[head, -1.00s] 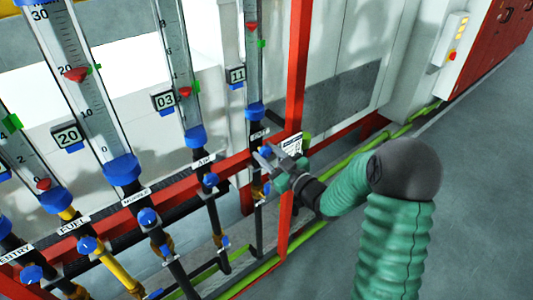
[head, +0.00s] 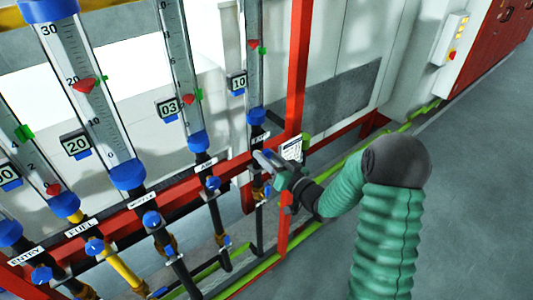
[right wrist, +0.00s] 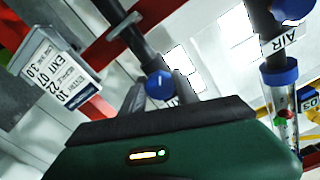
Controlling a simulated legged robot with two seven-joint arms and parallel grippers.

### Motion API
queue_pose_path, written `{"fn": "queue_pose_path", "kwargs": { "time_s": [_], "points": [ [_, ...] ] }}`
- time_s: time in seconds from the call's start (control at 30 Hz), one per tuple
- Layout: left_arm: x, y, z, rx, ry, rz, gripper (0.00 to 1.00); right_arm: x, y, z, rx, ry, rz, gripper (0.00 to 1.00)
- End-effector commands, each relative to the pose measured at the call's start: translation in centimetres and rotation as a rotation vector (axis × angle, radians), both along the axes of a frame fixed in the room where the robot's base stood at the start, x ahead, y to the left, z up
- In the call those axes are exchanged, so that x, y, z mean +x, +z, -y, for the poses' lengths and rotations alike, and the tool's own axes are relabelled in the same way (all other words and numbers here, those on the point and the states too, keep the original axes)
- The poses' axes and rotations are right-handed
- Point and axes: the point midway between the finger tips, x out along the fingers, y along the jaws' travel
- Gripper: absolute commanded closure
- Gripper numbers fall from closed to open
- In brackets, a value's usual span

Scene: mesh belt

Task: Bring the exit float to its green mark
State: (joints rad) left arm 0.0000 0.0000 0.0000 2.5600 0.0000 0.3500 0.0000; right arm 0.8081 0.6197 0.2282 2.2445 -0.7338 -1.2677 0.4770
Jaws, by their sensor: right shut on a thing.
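The exit tube (head: 254,75) is the rightmost glass tube, with a blue cap at its foot. Its red float (head: 252,43) sits slightly above the green mark (head: 263,50) on the tube's right side. The small display (head: 238,82) beside it reads 10. My right gripper (head: 268,162) is shut on the blue valve knob below this tube. In the right wrist view the knob (right wrist: 159,84) shows between the dark fingers (right wrist: 160,96), which partly hide the valve. My left gripper is not in view.
The air tube (head: 180,70), with its display at 03, stands to the left, with several more tubes beyond. A red upright (head: 297,80) stands close right of the exit tube. A printed card (right wrist: 58,75) hangs near my gripper. The grey floor at right is clear.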

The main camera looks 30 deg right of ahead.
Motion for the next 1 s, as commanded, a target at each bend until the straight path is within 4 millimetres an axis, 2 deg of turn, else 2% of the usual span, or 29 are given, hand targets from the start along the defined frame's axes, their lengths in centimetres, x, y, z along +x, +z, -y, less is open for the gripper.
{"fn": "queue_pose_path", "kwargs": {
  "time_s": [0.4,0.93,0.97,1.0],
  "points": [
    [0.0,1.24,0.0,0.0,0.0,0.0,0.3,-0.07,-0.14,0.13,0.2,-0.004,-0.021,1.0],
    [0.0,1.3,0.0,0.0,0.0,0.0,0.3,-0.08,-0.21,0.16,0.228,-0.005,-0.022,1.0],
    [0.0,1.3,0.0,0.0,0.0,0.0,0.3,-0.08,-0.21,0.16,0.227,-0.005,-0.022,0.62],
    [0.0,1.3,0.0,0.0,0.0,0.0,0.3,-0.08,-0.21,0.16,0.227,-0.005,-0.022,0.57]
  ]
}}
